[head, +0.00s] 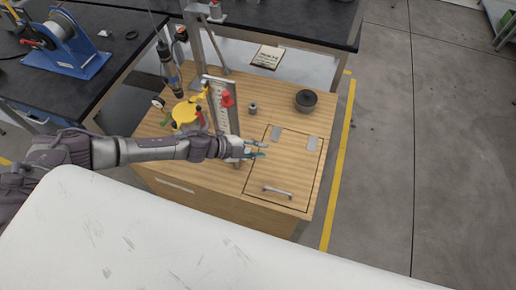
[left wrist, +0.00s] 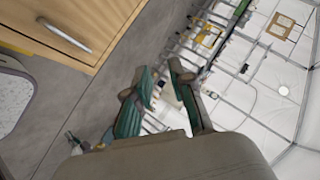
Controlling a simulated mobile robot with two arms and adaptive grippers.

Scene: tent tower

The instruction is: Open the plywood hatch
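The plywood hatch (head: 291,166) lies shut, flush in the top of the wooden cabinet (head: 150,150) in the head view. Two grey hinge plates (head: 276,133) sit along its far edge. A metal bar handle (head: 277,191) sits near its front edge. My left gripper (head: 262,150) reaches in from the left, above the hatch's left side, apart from the handle. Its teal-padded fingers are spread and empty; they also show in the left wrist view (left wrist: 166,88). My right gripper is not in view.
A upright scale plate with a red part (head: 227,99) and a yellow device (head: 185,112) stand left of the hatch. A dark round pot (head: 305,100) and a small grey cylinder (head: 252,108) stand behind it.

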